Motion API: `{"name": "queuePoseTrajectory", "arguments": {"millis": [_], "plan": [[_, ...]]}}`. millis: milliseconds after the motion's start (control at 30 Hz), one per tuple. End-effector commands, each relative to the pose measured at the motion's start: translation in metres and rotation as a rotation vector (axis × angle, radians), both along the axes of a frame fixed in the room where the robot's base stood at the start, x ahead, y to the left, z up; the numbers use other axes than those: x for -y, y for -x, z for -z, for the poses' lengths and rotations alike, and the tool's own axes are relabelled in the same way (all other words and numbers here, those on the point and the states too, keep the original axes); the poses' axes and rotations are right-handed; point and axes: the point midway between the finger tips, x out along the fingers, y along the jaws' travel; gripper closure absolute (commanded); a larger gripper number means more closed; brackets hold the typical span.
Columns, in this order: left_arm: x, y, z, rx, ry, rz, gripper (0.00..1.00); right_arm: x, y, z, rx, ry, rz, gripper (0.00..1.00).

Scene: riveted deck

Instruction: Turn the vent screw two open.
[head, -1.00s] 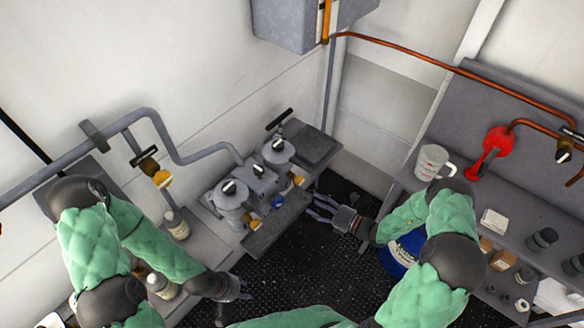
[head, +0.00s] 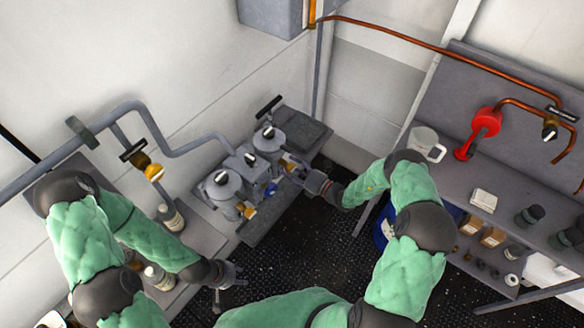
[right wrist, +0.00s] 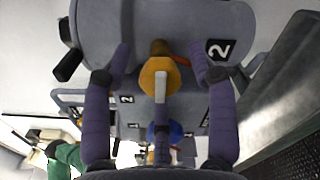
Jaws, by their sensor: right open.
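Vent screw two, a brass stem with a yellow knob (right wrist: 160,74), sticks out of the grey housing (right wrist: 165,30) labelled 2 in the right wrist view. Its light handle bar points downward in that view. My right gripper (right wrist: 160,56) is open, one finger on each side of the knob with gaps visible; I cannot tell any contact. In the head view my right gripper (head: 293,168) is at the far right housing (head: 270,139) and largely hides the screw. My left gripper (head: 236,278) hangs low, away from the housings; its finger opening is unclear.
A second housing (head: 221,187) stands to the left, with a blue knob (right wrist: 165,131) between. A grey tray (head: 262,224) lies in front. A pipe (head: 170,145) runs behind. A shelf bench with a white jug (head: 426,144) and a red funnel (head: 484,126) stands right.

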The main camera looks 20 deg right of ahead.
Motion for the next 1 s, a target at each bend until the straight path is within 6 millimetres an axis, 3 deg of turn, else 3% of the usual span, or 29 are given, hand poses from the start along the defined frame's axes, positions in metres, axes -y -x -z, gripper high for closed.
{"name": "queuePoseTrajectory", "arguments": {"millis": [300,500,1000], "plan": [[-0.0001,-0.0001,-0.0001,0.000,0.000,0.000,0.60,-0.0014,-0.0016,0.0000,0.000,0.000,0.000,0.45],[-0.0001,-0.0001,-0.0001,0.000,0.000,0.000,0.60,-0.0012,-0.0014,0.0001,0.000,0.000,0.000,0.98],[0.0000,0.0000,0.0051,0.000,0.000,0.000,0.60,-0.0009,-0.0017,0.0007,0.065,0.085,0.001,0.99]]}}
